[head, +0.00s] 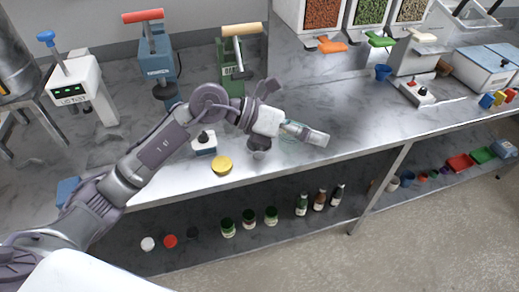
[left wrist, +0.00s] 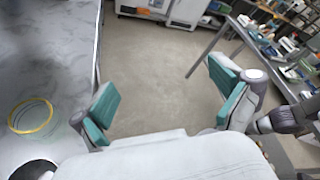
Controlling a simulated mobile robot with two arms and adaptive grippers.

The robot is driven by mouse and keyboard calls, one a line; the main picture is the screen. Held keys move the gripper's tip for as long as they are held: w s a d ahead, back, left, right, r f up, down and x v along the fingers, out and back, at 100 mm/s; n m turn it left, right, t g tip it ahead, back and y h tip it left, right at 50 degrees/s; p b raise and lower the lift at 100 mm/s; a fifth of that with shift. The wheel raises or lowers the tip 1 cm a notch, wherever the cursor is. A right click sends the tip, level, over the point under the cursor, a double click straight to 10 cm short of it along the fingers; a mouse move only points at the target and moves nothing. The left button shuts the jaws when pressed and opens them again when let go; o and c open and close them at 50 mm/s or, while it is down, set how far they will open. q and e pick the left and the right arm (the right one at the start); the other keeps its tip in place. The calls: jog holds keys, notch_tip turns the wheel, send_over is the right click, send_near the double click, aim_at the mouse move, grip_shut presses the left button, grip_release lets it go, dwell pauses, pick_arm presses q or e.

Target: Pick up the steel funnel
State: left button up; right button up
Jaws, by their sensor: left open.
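My left gripper (head: 304,132) is over the front part of the steel counter, its fingers pointing right in the head view. It is open and empty; the left wrist view shows its two teal-padded fingers (left wrist: 165,95) wide apart with only floor between them. A small grey rounded thing (head: 259,146) shows just below the gripper's body in the head view. It may be the steel funnel, partly hidden by the gripper, but I cannot tell for sure. No funnel shows between the fingers. My right gripper is in neither view.
A yellow round lid (head: 221,166) and a small white-and-blue device (head: 204,143) stand left of the gripper. Presses with red (head: 143,16) and tan (head: 242,30) handles stand behind. Jars and bottles (head: 320,200) line the lower shelf.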

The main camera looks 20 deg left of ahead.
pick_arm(q)
jog(key=w+a+f+y, duration=0.4)
jog(key=a+y, duration=0.2)
jog(key=a, duration=0.3)
jog(key=y+p, duration=0.2)
jog(key=y, duration=0.3)
send_over(252, 146)
notch_tip(252, 146, down, 7)
jog(key=shift+f, duration=0.2)
jog(key=p+x, duration=0.2)
jog(key=x, duration=0.2)
jog(key=shift+d+f, duration=0.2)
jog(key=shift+f, duration=0.1)
jog(key=shift+w+d+f, duration=0.1)
jog(key=shift+w+f, duration=0.1)
jog(key=shift+f, duration=0.35)
jog(key=shift+r, duration=0.1)
jog(key=c, duration=1.2)
jog(key=shift+c, duration=0.2)
